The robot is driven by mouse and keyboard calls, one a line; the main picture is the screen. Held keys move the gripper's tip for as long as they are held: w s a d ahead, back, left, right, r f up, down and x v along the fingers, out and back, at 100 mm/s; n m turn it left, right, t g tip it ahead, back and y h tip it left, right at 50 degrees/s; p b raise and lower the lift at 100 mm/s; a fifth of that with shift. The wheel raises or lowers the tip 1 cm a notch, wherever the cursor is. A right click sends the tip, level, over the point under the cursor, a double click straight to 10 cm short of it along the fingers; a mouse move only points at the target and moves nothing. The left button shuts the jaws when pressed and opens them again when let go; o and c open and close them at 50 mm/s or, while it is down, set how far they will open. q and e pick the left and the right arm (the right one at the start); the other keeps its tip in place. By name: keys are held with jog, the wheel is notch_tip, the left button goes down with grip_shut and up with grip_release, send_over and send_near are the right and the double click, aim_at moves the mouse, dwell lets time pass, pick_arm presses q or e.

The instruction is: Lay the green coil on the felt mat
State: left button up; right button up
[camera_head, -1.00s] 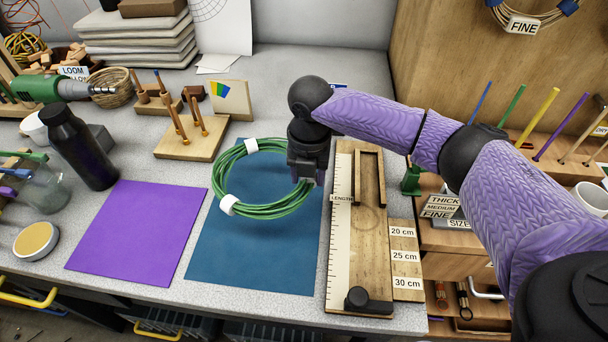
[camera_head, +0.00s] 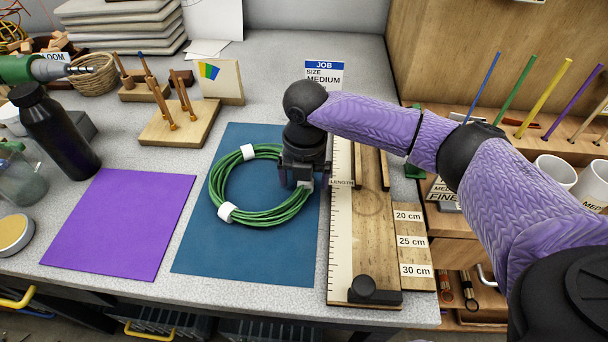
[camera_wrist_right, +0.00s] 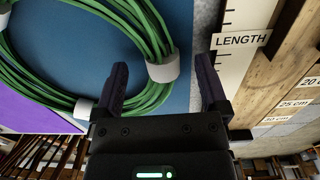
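The green coil (camera_head: 219,180), a ring of cane strands with white ties, appears to lie flat on the blue mat (camera_head: 215,255). Its right side is partly hidden by my right gripper (camera_head: 300,184). In the right wrist view the fingers of my right gripper (camera_wrist_right: 162,85) stand wide apart. A white tie (camera_wrist_right: 163,68) of the green coil (camera_wrist_right: 118,40) shows between them, without the fingers touching it. A purple mat (camera_head: 120,225) lies bare to the left of the blue mat. My left gripper is not in view.
A wooden length gauge (camera_head: 365,240) with a black knob stands close to the right of the blue mat. A peg board (camera_head: 180,125) and a job card (camera_head: 324,73) stand behind. A black bottle (camera_head: 55,135) is at the left.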

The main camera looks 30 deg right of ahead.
jog(key=shift+r, duration=0.1)
notch_tip(320, 180, up, 9)
jog(key=p, duration=0.4)
jog(key=shift+s+r, duration=0.1)
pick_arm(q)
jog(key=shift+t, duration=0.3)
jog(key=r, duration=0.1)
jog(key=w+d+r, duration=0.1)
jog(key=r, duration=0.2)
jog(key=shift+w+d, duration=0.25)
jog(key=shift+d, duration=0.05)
pick_arm(e)
jog(key=shift+r, duration=0.25)
